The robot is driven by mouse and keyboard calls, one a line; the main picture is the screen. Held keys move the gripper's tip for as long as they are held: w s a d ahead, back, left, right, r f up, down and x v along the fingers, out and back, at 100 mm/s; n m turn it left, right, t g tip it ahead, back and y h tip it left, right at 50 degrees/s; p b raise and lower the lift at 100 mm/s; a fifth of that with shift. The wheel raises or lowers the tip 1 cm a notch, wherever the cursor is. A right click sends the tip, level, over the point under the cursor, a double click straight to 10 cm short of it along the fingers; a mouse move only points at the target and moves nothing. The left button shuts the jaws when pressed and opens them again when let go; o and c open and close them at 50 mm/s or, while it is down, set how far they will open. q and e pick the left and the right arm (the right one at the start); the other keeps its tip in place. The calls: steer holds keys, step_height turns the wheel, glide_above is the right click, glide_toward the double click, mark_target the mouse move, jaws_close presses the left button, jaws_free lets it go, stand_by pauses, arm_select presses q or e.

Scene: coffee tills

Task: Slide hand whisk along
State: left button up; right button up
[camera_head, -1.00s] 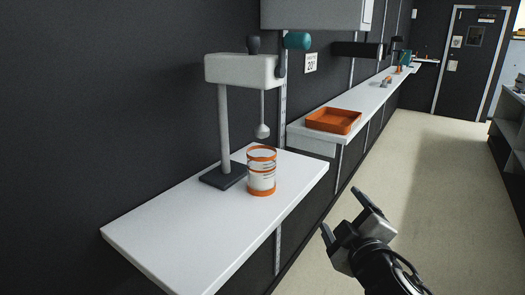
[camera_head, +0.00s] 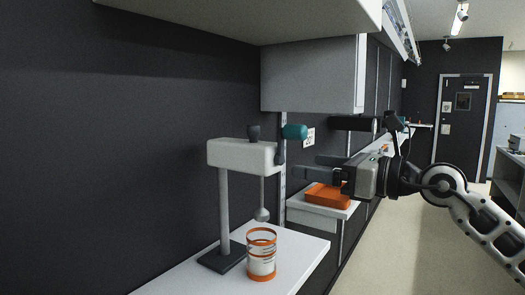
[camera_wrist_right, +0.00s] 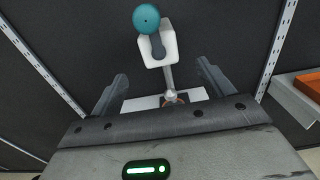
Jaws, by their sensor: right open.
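What I take to be the hand whisk is a stand device with a white head (camera_head: 242,154), a teal knob (camera_head: 294,131), a dark knob, a grey post and a thin rod ending in a pale ball (camera_head: 262,214). It stands upright on the near white shelf (camera_head: 297,262). A cup with orange bands (camera_head: 262,253) sits under the ball. My right gripper (camera_head: 308,167) is open and empty, right of the head, fingers pointing left. In the wrist view the teal knob (camera_wrist_right: 147,19) and white head (camera_wrist_right: 157,48) show beyond and between the fingers. My left gripper is out of view.
An orange tray (camera_head: 328,197) rests on a farther white shelf (camera_head: 318,222), partly behind my right gripper. A grey wall cabinet (camera_head: 310,75) hangs above. The dark wall is close behind the device. Open floor lies to the right.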

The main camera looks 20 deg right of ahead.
mark_target(262, 158)
steer(key=p+x, duration=0.4)
steer(key=x, duration=0.8)
steer(key=shift+w+a, duration=0.15)
steer(key=shift+a, duration=0.1)
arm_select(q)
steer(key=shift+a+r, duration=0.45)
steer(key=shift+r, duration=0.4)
